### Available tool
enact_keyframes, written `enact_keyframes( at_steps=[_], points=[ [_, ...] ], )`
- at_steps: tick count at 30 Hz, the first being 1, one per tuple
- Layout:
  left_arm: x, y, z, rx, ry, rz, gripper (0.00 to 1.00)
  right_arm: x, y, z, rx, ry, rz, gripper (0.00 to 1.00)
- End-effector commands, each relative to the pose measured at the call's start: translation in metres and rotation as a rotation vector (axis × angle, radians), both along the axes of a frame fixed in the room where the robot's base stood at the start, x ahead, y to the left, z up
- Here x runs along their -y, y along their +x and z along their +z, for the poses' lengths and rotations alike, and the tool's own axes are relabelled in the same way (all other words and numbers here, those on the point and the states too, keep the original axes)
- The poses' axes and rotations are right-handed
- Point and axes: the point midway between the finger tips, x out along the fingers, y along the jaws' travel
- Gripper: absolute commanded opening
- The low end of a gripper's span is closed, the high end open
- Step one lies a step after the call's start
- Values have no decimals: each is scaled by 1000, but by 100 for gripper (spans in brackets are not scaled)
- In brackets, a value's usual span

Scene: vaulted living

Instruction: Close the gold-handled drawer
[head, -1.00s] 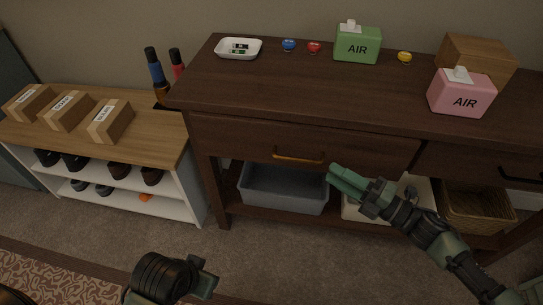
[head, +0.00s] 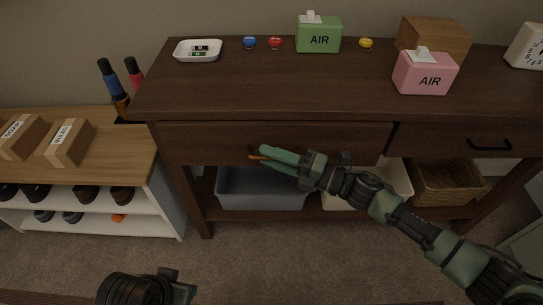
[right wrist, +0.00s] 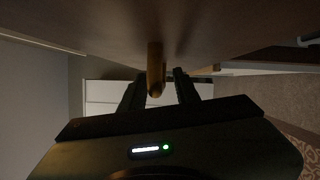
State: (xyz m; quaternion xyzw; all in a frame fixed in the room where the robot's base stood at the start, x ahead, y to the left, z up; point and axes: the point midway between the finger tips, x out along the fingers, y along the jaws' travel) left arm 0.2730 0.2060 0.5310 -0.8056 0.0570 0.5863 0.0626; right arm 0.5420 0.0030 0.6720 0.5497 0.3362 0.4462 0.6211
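The gold handle (head: 256,157) is on the left drawer (head: 220,141) of the dark wooden console. In the head view most of the handle is hidden behind my right gripper (head: 264,154). How far the drawer stands out is hard to tell. In the right wrist view the handle (right wrist: 155,70) runs between the two separated fingers of my right gripper (right wrist: 160,85). The gripper is open around it, and the handle is closer to the left finger. Part of my left arm shows at the bottom left of the head view, but its fingers are not visible.
On the console top (head: 220,88) are a white tray (head: 181,53), a green AIR box (head: 318,38) and a pink AIR box (head: 424,76). A grey bin (head: 260,190) and a wicker basket (head: 447,184) sit below. A black-handled drawer (head: 450,142) is to the right.

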Motion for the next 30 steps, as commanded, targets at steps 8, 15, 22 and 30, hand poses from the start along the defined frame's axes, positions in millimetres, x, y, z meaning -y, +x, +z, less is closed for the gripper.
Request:
enact_keyframes(
  at_steps=[8, 15, 22, 30],
  points=[
    [0, 0, 0, 0, 0, 0, 36, 0, 0, 0, 0, -1, 0, 12],
    [0, 0, 0, 0, 0, 0, 36, 0, 0, 0, -1, -1, 0, 0],
    [0, 0, 0, 0, 0, 0, 36, 0, 0, -1, -1, -1, 0, 0],
    [0, 0, 0, 0, 0, 0, 36, 0, 0, -1, -1, -1, 0, 0]
  ],
)
